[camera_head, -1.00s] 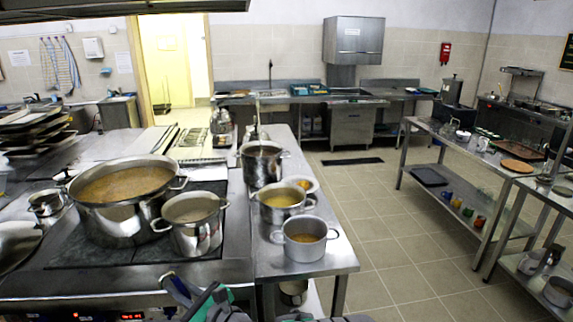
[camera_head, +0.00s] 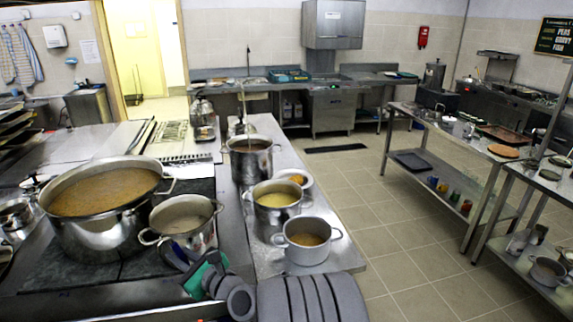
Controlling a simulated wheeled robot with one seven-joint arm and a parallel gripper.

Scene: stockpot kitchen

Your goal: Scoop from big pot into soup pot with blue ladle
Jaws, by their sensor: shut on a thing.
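The big pot (camera_head: 95,232), wide and steel, stands on the dark cooktop at left, filled with brown soup. A smaller two-handled steel pot (camera_head: 185,240) stands close to its right with pale contents. I cannot tell whether this or one of the pots on the side counter is the soup pot. My gripper (camera_head: 181,259), dark with a green part, is at the bottom, in front of the smaller pot in the picture. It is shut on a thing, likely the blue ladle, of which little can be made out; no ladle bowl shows.
The side counter (camera_head: 262,256) holds a tall pot (camera_head: 249,166) with a thin handle sticking up, a pot of yellowish soup (camera_head: 276,207), a grey pot (camera_head: 306,253) and a small plate (camera_head: 296,177). Open tiled floor (camera_head: 400,255) lies to the right, before steel tables.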

